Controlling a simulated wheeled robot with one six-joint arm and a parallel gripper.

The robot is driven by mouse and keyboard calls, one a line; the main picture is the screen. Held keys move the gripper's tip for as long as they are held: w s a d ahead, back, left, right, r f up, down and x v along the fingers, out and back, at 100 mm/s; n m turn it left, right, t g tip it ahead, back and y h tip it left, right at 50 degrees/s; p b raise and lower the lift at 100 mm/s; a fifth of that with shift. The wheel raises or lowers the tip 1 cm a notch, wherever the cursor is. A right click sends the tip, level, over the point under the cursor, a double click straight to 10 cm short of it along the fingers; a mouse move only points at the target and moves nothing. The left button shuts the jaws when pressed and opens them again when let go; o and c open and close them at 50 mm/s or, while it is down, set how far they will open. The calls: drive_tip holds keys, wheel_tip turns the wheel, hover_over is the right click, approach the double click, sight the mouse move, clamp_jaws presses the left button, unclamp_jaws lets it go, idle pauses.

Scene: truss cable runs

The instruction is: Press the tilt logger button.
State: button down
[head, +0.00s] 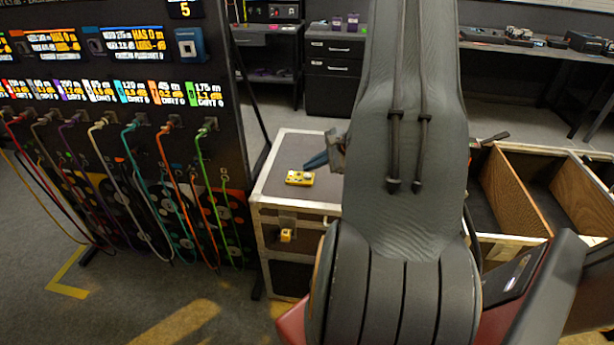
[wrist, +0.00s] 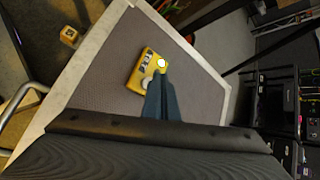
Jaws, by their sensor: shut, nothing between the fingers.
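A small yellow box (head: 299,178), which looks like the tilt logger, lies on the grey top of a flight case (head: 275,190). In the wrist view the yellow box (wrist: 140,82) shows a dark label with marks, a pale round spot and a bright whitish-green round button (wrist: 162,64) at one end. My gripper (head: 308,166) is shut and empty, its blue-grey fingers close together. In the wrist view the gripper tips (wrist: 159,76) appear just beside the bright button and overlap part of the box. I cannot tell whether they touch it.
A dark panel (head: 120,120) with hanging coloured cables stands at the left. Open wooden-divided bins (head: 540,185) are at the right. A drawer unit (head: 334,75) stands behind.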

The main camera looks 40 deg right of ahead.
drive_tip(key=shift+f+b, duration=0.2)
drive_tip(key=shift+b, duration=0.1)
drive_tip(key=shift+f+b, duration=0.25)
drive_tip(key=shift+b, duration=0.05)
drive_tip(key=shift+f+b, duration=0.45)
drive_tip(key=shift+b, duration=0.05)
idle(0.9)
drive_tip(key=shift+r, duration=0.15)
drive_tip(key=shift+r+p, duration=0.4)
drive_tip(key=shift+r, duration=0.35)
wheel_tip(320, 180, up, 5)
drive_tip(key=p, duration=0.2)
drive_tip(key=shift+p, duration=0.3)
idle(0.9)
